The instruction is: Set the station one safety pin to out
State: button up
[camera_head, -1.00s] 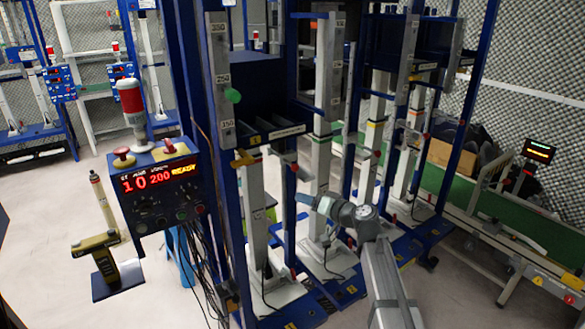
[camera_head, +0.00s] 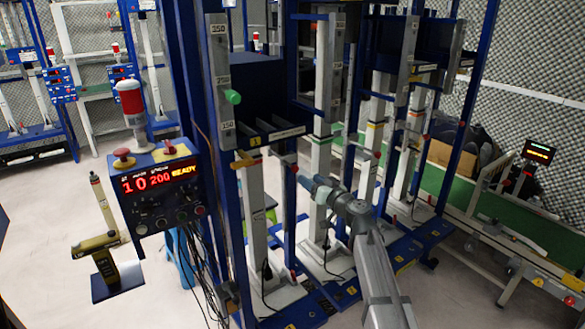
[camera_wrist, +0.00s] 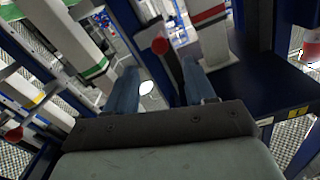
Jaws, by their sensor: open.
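A red round knob (camera_head: 294,168), which looks like the station one safety pin, sits on the near blue-framed station beside its white column. In the wrist view this red knob (camera_wrist: 159,46) shows ahead, between the two blue fingers and beyond their tips. My gripper (camera_head: 306,182) is close to the right of the knob in the head view. It is open and appears empty. I cannot tell the exact gap to the knob. The pin's shaft is hardly visible.
A control box (camera_head: 160,190) with a lit display reading READY stands left of the station. A green knob (camera_head: 232,97) sits on the station's upright. A blue shelf (camera_wrist: 265,88) is close right of my fingers. Another red knob (camera_wrist: 14,131) is at the far left.

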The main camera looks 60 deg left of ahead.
aim_at(297, 170)
jog(key=a, duration=1.1)
jog(key=shift+a, duration=0.1)
grip_shut()
dwell(0.3)
